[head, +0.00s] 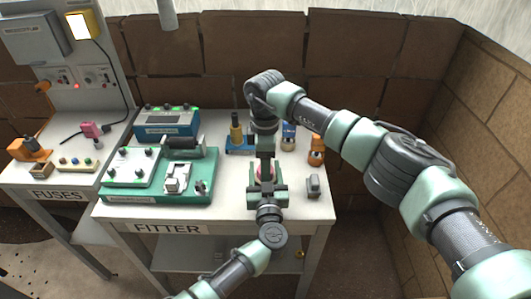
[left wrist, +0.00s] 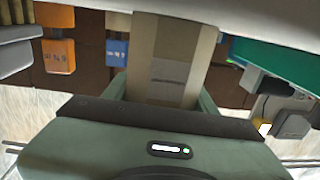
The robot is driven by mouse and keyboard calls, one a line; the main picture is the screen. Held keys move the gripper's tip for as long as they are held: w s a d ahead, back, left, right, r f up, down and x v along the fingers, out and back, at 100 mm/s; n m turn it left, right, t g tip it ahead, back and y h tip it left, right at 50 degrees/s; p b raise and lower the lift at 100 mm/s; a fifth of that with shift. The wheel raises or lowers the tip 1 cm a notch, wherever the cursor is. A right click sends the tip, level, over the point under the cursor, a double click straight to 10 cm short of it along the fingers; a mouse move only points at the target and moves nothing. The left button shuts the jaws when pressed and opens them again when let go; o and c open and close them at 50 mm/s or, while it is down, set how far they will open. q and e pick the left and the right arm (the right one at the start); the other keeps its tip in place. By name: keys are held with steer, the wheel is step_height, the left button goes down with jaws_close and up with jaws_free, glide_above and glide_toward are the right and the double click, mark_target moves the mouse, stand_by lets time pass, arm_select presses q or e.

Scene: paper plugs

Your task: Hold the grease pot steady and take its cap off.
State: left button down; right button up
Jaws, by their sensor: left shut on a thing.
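My right gripper (head: 265,152) points down from above, right over the pot. Whether its fingers are open or touch the cap cannot be told, and the cap is not clearly seen. In the left wrist view a beige upright shape stands beyond my gripper's palm; I cannot tell what it is.
On the bench (head: 225,214) are a green board (head: 150,192) with fixtures at left, a blue instrument (head: 165,122), a blue stand with a yellow-topped item (head: 236,133), a blue holder (head: 289,137), an orange holder (head: 316,152) and a grey block (head: 313,186). The FUSES bench is left.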

steer(key=shift+f, duration=0.95)
steer(key=shift+c, duration=0.3)
jaws_close()
steer(key=n, duration=0.6)
steer(key=shift+n, duration=0.4)
